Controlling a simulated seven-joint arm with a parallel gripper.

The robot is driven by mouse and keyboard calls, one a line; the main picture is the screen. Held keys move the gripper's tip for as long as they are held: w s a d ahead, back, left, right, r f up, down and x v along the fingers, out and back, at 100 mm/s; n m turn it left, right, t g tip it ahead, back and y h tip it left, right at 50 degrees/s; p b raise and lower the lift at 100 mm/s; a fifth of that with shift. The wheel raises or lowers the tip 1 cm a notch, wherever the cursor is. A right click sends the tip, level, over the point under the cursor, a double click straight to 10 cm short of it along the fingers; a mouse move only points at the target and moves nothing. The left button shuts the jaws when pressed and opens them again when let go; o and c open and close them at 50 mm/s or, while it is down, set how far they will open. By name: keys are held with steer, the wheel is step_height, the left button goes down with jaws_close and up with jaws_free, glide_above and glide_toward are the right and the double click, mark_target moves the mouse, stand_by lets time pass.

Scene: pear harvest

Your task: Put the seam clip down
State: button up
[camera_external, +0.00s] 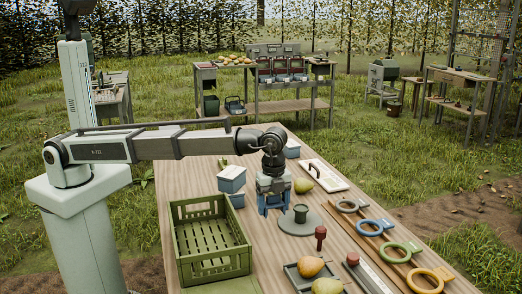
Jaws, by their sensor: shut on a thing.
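My gripper (272,208) is over the wooden worktable (185,175), pointing down with its blue fingers low, close to the tabletop. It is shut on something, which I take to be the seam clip. The clip is too small or too hidden between the fingers to make out. I cannot tell whether it touches the table.
The green slatted crate (187,262) is empty, left of the gripper. Lidded boxes (231,180) stand behind it. A pear (302,185) and a white board (328,178) are to the right.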

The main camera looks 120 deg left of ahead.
glide_above(259, 230)
steer(key=w, duration=0.1)
steer(key=shift+s+f, duration=0.2)
steer(key=shift+f, duration=2.35)
steer(key=shift+s+f, duration=0.2)
steer(key=shift+f, duration=2.35)
steer(key=shift+f, duration=0.1)
steer(key=o, duration=1)
step_height(259, 230, up, 12)
steer(key=shift+r, duration=0.15)
steer(key=shift+o, duration=0.4)
